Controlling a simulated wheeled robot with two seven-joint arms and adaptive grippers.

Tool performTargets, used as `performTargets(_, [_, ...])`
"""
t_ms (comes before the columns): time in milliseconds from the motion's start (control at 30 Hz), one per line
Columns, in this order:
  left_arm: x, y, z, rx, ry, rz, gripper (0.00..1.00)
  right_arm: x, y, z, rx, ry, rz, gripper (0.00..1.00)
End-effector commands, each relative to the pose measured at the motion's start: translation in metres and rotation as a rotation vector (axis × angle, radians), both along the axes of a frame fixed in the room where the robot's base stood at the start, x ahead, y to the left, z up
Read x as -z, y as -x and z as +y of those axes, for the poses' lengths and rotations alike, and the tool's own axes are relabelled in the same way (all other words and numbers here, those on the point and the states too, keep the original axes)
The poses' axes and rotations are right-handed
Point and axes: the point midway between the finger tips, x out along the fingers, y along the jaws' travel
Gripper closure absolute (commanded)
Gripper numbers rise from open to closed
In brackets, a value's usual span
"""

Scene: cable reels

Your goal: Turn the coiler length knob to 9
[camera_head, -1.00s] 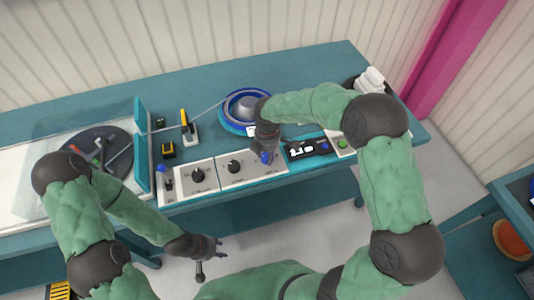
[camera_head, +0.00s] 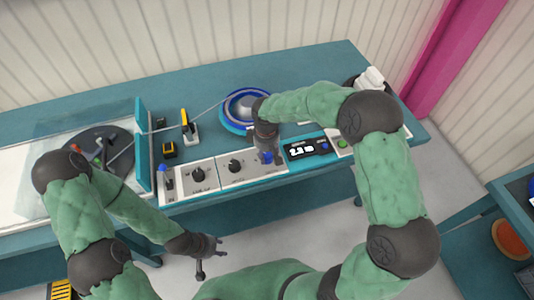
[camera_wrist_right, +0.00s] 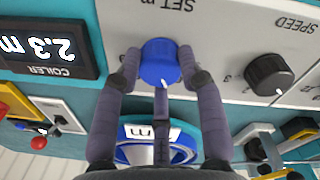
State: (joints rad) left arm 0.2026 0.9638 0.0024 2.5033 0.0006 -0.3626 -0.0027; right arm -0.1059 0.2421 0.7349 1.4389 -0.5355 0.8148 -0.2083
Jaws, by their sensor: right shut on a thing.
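The blue coiler length knob (camera_wrist_right: 160,62) sits on the white panel under the upside-down label "SET m" in the right wrist view. Its white mark points toward the bottom of that picture; the scale numbers around it are mostly hidden by the fingers. My right gripper (camera_wrist_right: 159,75) is shut on this knob, one finger on each side. In the head view the right gripper (camera_head: 268,152) reaches down over the panel's right part and partly covers the knob. The coiler display (camera_wrist_right: 40,47) reads 2.3 m. My left gripper (camera_head: 212,256) is open and empty in front of the bench.
A black speed knob (camera_wrist_right: 269,75) is beside the blue knob. Another black knob (camera_head: 198,174) and a blue-topped lever (camera_head: 162,169) are further left. A blue reel (camera_head: 246,104) stands behind the panel.

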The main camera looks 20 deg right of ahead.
Motion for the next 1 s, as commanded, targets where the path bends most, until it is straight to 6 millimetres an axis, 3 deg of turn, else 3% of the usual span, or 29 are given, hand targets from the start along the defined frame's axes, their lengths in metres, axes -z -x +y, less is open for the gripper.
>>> performTargets(1000, [0.012, 0.0, 0.0, 0.0, 0.0, 0.0, 0.6, 0.003, 0.002, 0.001, 0.965, 0.004, 0.008, 0.93])
